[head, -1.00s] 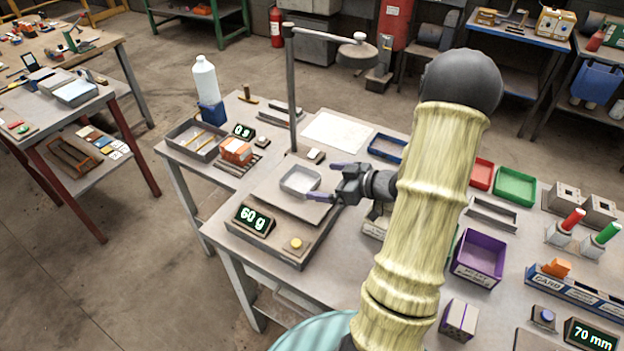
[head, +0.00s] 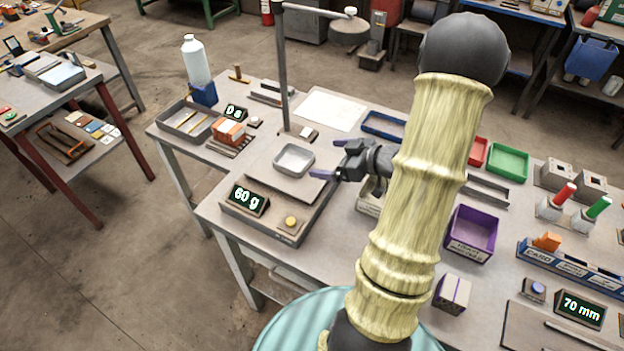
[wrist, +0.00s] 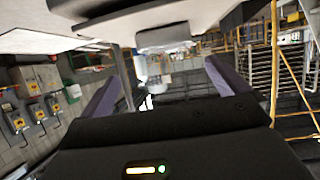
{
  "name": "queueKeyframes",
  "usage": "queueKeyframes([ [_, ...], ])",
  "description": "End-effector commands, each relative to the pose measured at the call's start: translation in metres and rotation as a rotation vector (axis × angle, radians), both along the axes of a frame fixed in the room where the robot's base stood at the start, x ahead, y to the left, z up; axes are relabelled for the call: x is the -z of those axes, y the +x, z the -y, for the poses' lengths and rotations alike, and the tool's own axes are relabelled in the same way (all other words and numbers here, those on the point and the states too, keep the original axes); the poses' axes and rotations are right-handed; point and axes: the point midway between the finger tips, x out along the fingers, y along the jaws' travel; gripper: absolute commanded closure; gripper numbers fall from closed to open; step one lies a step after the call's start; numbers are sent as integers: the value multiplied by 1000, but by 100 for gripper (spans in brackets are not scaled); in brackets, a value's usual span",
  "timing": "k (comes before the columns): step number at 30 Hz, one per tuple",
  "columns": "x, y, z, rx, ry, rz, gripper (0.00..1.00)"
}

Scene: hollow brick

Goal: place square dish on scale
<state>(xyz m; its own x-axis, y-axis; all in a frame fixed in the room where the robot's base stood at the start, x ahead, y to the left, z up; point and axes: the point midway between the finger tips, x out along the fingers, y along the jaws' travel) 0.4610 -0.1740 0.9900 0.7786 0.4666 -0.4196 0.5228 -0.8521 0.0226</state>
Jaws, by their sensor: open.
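The square dish (head: 294,160) is a small pale grey, open dish. It sits upright on the plate of the scale (head: 262,213), towards the plate's back. The scale's dark display (head: 247,199) reads 60 g, and a yellow round button (head: 291,222) is on its front. My gripper (head: 328,160) is open, with its purple fingers just right of the dish and apart from it. In the wrist view the two purple fingers (wrist: 165,85) are spread with nothing between them.
A lamp post (head: 283,75) stands behind the scale. An orange brick (head: 230,131) sits by a second display (head: 235,112) at the left. A purple bin (head: 471,234) and a blue tray (head: 383,124) lie to the right. A white sheet (head: 330,110) lies behind.

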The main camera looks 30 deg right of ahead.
Motion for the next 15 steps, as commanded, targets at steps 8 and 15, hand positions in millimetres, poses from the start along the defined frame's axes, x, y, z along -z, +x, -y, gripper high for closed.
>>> queueKeyframes([
  [8,-9,32,-20,213,-224,-153,0],
  [15,-19,14,-55,408,-324,-363,0],
])
